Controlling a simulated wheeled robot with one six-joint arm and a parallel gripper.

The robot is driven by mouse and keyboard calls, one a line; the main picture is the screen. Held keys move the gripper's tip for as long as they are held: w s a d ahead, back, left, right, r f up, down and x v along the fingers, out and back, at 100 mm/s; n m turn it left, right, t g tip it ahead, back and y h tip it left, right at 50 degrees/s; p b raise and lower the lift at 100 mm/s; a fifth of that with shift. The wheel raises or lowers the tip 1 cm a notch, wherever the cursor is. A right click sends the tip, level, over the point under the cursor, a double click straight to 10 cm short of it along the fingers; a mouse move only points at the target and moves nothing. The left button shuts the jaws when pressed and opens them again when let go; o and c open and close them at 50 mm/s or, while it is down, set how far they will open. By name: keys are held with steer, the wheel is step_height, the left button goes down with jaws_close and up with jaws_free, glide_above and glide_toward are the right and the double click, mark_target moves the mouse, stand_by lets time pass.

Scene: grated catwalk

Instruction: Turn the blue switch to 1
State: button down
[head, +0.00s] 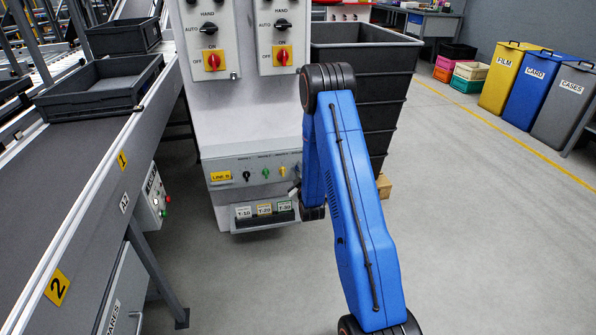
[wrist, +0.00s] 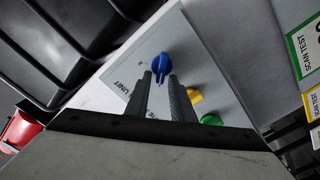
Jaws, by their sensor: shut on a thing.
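The blue switch (wrist: 161,66) is a round knob with a narrow grip bar, on a light grey panel (wrist: 205,70) in the wrist view. My gripper (wrist: 161,82) has one finger on each side of the grip bar and is shut on it. The bar points down toward my gripper in the wrist picture. The position marks around the knob are not readable. In the head view the panel (head: 222,164) shows low on the white cabinet, with black, green and yellow knobs. The blue switch is hidden there behind my arm.
A yellow knob (wrist: 194,96) and a green knob (wrist: 211,119) sit close beside the blue switch. A tray with labelled cards (head: 262,226) juts out below the panel. Black crates (head: 385,115) stand to the right and a conveyor (head: 65,190) to the left.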

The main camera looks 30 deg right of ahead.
steer(key=shift+f+n, duration=0.1)
steer(key=shift+n, duration=0.4)
steer(key=c, duration=1.8)
jaws_free()
steer(key=shift+c, duration=0.2)
